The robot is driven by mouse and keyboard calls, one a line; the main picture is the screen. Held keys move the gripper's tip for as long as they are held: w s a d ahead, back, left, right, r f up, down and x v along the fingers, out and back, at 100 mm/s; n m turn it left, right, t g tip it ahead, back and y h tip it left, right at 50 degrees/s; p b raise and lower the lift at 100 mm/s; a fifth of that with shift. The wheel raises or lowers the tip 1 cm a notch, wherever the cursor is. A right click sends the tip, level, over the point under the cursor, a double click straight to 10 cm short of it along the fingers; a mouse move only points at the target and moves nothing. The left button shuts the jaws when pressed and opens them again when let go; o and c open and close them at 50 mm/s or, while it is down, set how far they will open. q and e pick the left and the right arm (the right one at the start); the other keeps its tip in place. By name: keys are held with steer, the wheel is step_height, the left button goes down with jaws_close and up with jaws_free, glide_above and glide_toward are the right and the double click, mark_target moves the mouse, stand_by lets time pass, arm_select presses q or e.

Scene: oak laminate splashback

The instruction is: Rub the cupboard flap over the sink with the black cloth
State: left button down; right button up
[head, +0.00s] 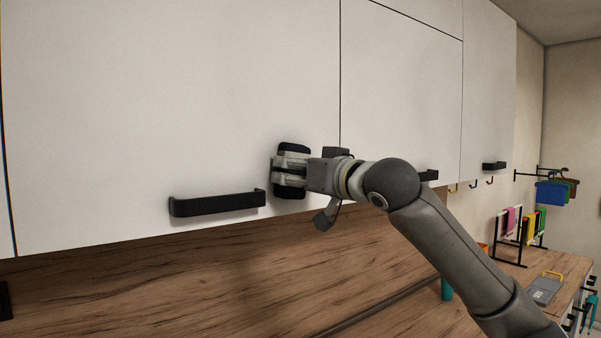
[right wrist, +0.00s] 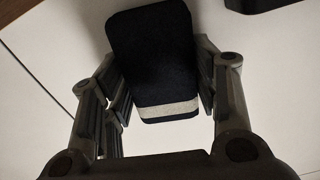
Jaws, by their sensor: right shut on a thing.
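The black cloth (head: 293,149) is a dark folded pad, held against or very near the white cupboard flap (head: 150,90), just right of its black handle (head: 217,203). My right gripper (head: 290,171) is shut on it. In the right wrist view the black cloth (right wrist: 155,60) shows between the fingers of my right gripper (right wrist: 160,80), with a pale stripe near its lower end. I cannot tell whether the cloth touches the flap. My left gripper is not in view, and no sink shows.
More white cupboard doors (head: 400,90) continue to the right, with black handles. Below is the wood splashback (head: 150,285). A worktop at the right holds a rack of coloured cloths (head: 520,225) and a grey board (head: 543,290). Hangers (head: 556,190) are on the wall.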

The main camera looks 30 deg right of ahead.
steer(key=shift+w+d+p, duration=0.55)
steer(key=shift+d+p, duration=0.4)
steer(key=shift+d, duration=2.8)
steer(key=shift+s+a+b, duration=0.15)
steer(key=shift+s+a, duration=0.05)
steer(key=shift+a, duration=1.1)
steer(key=shift+s+a+b, duration=0.15)
steer(key=shift+a+b, duration=0.05)
steer(key=shift+a, duration=1.05)
steer(key=shift+s+a+b, duration=0.15)
steer(key=shift+s+a, duration=0.05)
steer(key=shift+a, duration=1.1)
steer(key=shift+d, duration=0.1)
steer(key=shift+s+d+f+b, duration=0.15)
steer(key=shift+s+b, duration=0.2)
steer(key=shift+s, duration=0.25)
steer(key=shift+s+d+b, duration=0.15)
steer(key=shift+s+b, duration=0.2)
steer(key=shift+s, duration=0.8)
steer(key=shift+s+d+b, duration=0.1)
steer(key=shift+s+b, duration=0.2)
steer(key=shift+s, duration=0.85)
steer(key=shift+s, duration=0.15)
